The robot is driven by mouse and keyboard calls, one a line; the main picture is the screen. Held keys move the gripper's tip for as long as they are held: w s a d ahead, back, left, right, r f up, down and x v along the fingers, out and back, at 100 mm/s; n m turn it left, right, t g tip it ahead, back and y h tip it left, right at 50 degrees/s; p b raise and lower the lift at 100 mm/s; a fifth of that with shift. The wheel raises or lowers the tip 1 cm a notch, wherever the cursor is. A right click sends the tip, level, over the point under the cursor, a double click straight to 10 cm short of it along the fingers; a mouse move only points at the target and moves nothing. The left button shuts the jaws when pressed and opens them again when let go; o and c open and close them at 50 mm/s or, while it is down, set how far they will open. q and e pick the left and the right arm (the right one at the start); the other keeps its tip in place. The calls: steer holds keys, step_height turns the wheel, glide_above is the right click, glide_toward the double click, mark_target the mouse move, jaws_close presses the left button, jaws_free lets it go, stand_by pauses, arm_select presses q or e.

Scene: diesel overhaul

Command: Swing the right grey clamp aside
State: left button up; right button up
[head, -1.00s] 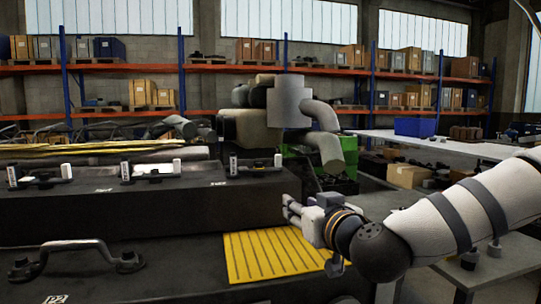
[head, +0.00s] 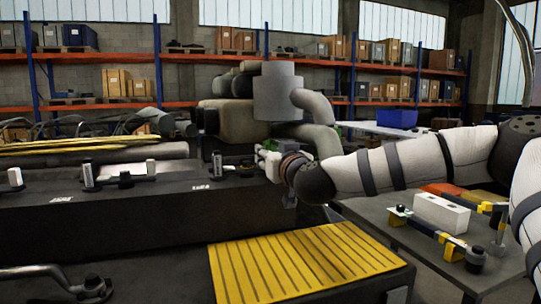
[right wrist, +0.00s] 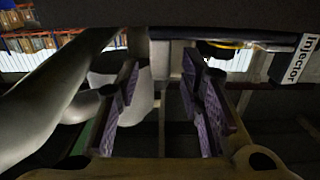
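Low dark clamp assemblies with pale grey posts stand along the dark engine block (head: 130,215) in the head view. The rightmost one, the right grey clamp (head: 217,164), has a post on its left and a black bar running right. Its right end is hidden behind my right gripper (head: 267,160). In the right wrist view my right gripper (right wrist: 158,105) has its two fingers well apart, with nothing visibly held between them. I cannot tell whether it touches the clamp. My left gripper is not in view.
A yellow ribbed platform (head: 295,262) lies in front of the block. A grey table (head: 390,230) with a white block (head: 441,213) and tools stands at right, below my right arm. Grey pipework (head: 278,95) rises behind the gripper. An "Injector" label (right wrist: 299,60) shows in the wrist view.

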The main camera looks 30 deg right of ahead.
steer(key=shift+w, duration=0.25)
jaws_close()
